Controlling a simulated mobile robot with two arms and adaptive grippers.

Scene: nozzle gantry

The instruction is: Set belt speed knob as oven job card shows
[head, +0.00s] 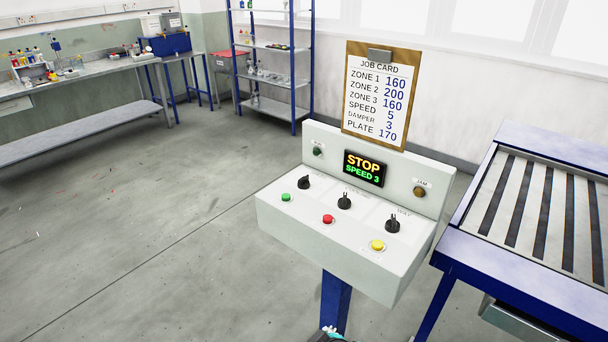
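The job card (378,97) is clipped to a brown board above the control panel. It reads zone 1 160, zone 2 200, zone 3 160, speed 5, damper 3, plate 170. The display (364,168) on the panel reads STOP and SPEED 3. Three black knobs sit on the sloped top: a left knob (304,182), a middle knob (344,201) and a right knob (392,224). Their labels are too small to read, so I cannot tell which sets belt speed. Neither gripper shows clearly; only a small dark piece, seemingly mine, shows at the bottom edge.
The white control panel (300,228) stands on a blue post (335,301). Green, red and yellow buttons lie in front of the knobs. A blue-framed slatted conveyor (545,207) stands close on the right. The floor left of the panel is open.

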